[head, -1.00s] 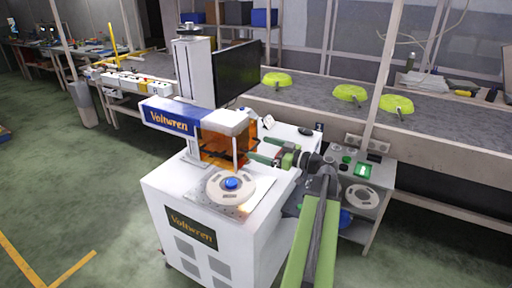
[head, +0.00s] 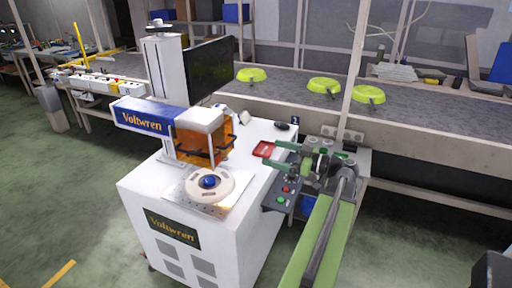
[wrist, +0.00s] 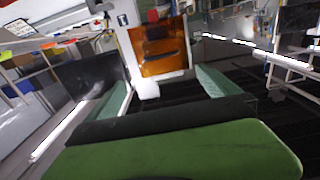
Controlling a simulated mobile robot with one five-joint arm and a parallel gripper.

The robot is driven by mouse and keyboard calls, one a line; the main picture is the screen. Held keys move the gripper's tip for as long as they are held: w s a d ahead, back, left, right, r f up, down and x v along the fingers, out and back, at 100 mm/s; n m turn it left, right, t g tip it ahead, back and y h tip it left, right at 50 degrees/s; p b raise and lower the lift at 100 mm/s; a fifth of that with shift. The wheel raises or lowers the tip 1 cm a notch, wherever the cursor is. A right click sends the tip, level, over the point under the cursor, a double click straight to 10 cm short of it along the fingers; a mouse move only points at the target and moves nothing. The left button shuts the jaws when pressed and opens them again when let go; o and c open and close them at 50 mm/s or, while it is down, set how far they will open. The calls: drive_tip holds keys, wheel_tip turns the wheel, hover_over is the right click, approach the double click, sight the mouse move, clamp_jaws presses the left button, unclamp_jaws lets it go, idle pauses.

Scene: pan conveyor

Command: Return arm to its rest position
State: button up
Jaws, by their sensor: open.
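My gripper (head: 278,156) is open and empty in the head view, held at the right side of the white Voltwren marking machine (head: 255,185). Its green fingers point left toward the machine. In the wrist view its two green fingers (wrist: 160,98) stand wide apart with nothing between them. The machine's orange guard (wrist: 158,52) shows beyond them. A pale round part with a blue centre (head: 210,183) lies on the plate under the marking head, apart from my gripper.
A grey conveyor (head: 290,97) runs behind the machine, with lime-green pans (head: 324,86) on it. A control box with coloured buttons (head: 283,190) is close below my gripper. A red tray (head: 263,149) lies on the machine top. Green floor (head: 70,200) is open at left.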

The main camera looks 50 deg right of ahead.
drive_tip(key=shift+w, duration=0.1)
drive_tip(key=w+a+f+g+y+p, duration=0.1)
drive_tip(key=w+a+f+g, duration=0.25)
drive_tip(key=w+a, duration=0.35)
drive_tip(key=w+a+f+m+g+y+p, duration=0.1)
drive_tip(key=w+a+f+g, duration=0.3)
drive_tip(key=a, duration=0.5)
drive_tip(key=w+a+f+g+y+p, duration=0.1)
drive_tip(key=w+a+f+g, duration=0.2)
drive_tip(key=w+a, duration=0.5)
drive_tip(key=a+f+m+g+h+p, duration=0.1)
drive_tip(key=a+f+g+h+p, duration=0.1)
drive_tip(key=a, duration=1.1)
drive_tip(key=a+f+g+h+p, duration=0.2)
drive_tip(key=a+f+g+h, duration=0.2)
drive_tip(key=a, duration=1)
drive_tip(key=shift+f+m+g+h, duration=0.15)
drive_tip(key=shift+m+g+h, duration=0.3)
drive_tip(key=shift+h, duration=0.25)
drive_tip(key=shift+d, duration=0.1)
